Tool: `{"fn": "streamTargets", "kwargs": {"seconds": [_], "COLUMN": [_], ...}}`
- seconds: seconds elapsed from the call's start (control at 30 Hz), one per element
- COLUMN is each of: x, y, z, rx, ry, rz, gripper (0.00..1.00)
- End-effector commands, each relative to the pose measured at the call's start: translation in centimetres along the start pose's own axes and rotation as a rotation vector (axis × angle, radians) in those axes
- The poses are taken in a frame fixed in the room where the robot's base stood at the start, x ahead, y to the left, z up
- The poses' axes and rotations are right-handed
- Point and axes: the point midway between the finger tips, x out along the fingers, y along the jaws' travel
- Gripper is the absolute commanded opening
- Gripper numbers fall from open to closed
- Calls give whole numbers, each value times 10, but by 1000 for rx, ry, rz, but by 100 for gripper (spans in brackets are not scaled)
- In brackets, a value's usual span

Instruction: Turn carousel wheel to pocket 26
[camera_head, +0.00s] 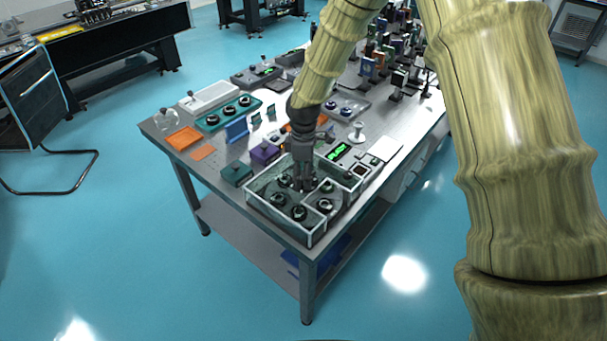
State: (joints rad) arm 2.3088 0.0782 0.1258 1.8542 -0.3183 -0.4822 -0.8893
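The carousel (268,187) stands at the near corner of the optical table, in a low box with pale rims. Several dark round pieces sit on its wheel (314,199). My gripper (304,186) points down over the middle of the wheel, its fingertips at or just above it. The gripper covers part of the wheel, and I cannot tell whether the fingers touch it or are open. Pocket numbers are too small to read. A small unit with a green lit display (340,151) stands just behind the carousel.
A purple box (264,152) and a teal box (236,173) stand close to the carousel's left. Orange trays (184,138) and a teal tray with round parts (212,122) lie further left. Many optics mounts (370,66) crowd the far end.

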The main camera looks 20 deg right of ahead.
Motion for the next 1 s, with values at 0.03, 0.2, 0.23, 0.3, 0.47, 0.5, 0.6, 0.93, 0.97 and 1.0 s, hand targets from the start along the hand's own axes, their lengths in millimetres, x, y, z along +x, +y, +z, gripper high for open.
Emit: {"fn": "streamTargets", "kwargs": {"seconds": [0.03,0.2,0.23,0.3,0.47,0.5,0.6,0.93,0.97,1.0], "x": [-7,-36,-42,-55,-82,-88,-100,-112,-112,-112], "y": [1,1,1,1,1,1,1,1,1,1], "z": [0,0,0,0,-1,-1,0,0,0,0], "rx": [0,1,1,0,-1,-1,-1,-1,-1,-1], "ry": [2,3,3,3,2,2,2,1,1,1], "rz": [2,4,3,4,3,2,2,1,1,1], "gripper": [58,58,58,58,58,58,58,58,58,58]}}
